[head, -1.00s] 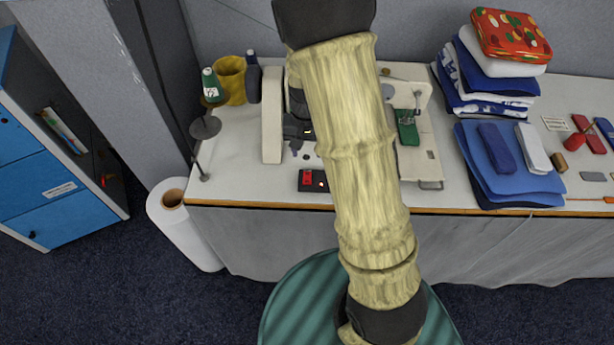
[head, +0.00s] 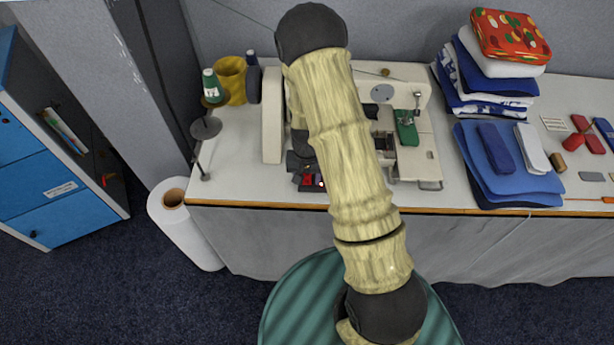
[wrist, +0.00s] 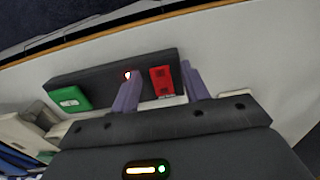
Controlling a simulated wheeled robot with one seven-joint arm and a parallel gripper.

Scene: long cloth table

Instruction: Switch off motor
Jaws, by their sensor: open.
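The motor's switch box is a dark bar (head: 312,189) at the table's front edge, below the sewing machine (head: 272,120). It carries a red button (head: 308,180) and a small glowing light (head: 321,184). In the wrist view the box (wrist: 100,72) shows the red button (wrist: 161,80), a green button (wrist: 70,98) and the lit red light between them. My gripper (wrist: 160,70) is open and empty, its two purple-grey fingers on either side of the red button in the picture. Contact cannot be told. In the head view my arm partly hides the machine and the box.
A green spool (head: 210,86) and a yellow cup (head: 231,80) stand left of the machine. Folded blue cloths (head: 510,182) lie to the right. A thin stand (head: 205,150) rises at the table's left corner. A white roll (head: 188,225) stands on the floor.

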